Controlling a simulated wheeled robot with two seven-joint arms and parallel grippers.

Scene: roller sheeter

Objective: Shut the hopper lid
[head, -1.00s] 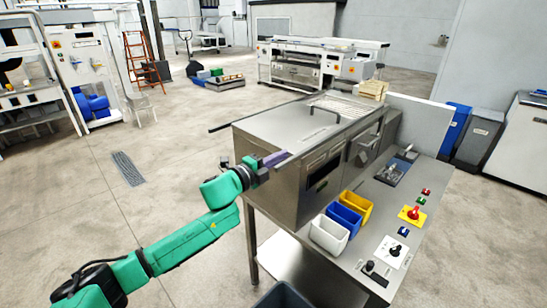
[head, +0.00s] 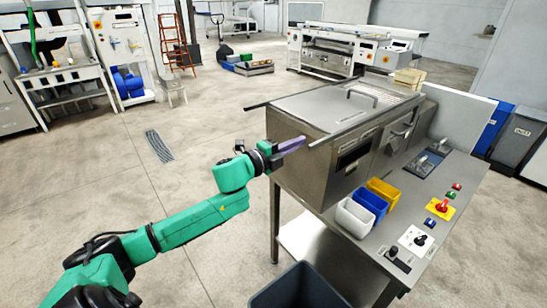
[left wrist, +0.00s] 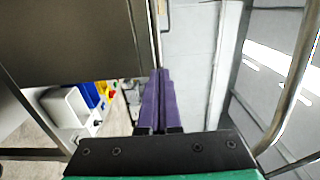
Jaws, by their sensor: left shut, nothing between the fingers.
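The hopper lid (head: 330,103) is the grey metal panel with a bar handle (head: 362,94) on top of the steel machine. It looks nearly flat over the hopper box (head: 292,165); I cannot tell whether it is fully shut. My left gripper (head: 302,142) has purple fingers that are shut and empty. The fingertips are by the top near corner of the hopper box, below the lid's near edge; contact is unclear. In the left wrist view the shut fingers (left wrist: 158,75) point along a dark metal face (left wrist: 70,40). My right gripper is out of view.
White (head: 355,217), blue (head: 370,203) and yellow (head: 384,192) bins stand on the machine's bench beside a red knob (head: 441,206). A dark open bin (head: 300,288) is below. Thin bars stick out from the machine's top.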

